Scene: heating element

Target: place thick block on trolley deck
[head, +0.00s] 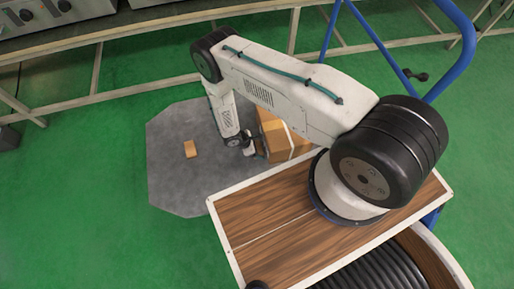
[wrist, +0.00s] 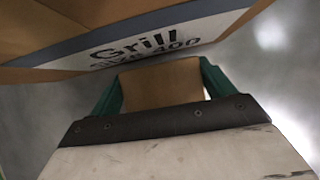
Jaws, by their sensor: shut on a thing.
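My gripper (wrist: 160,88) is shut on a tan block (wrist: 158,83), which sits between its two green fingers in the wrist view. In the head view my gripper (head: 257,150) is low over the grey floor patch, at the left side of a cardboard box, and the held block cannot be made out. The trolley deck (head: 245,213) is a wood-grain top with a pale rim, in front of the gripper. My arm's base stands on its right part, and its left part is bare. Another small tan block (head: 190,149) lies apart on the patch, to the left.
The cardboard box (head: 272,130) stands close to the gripper; its "Grill" label (wrist: 150,45) fills the upper wrist view. The grey patch (head: 175,185) is otherwise clear. A blue tube frame (head: 440,85) rises at the right. A long bench (head: 150,45) runs along the back.

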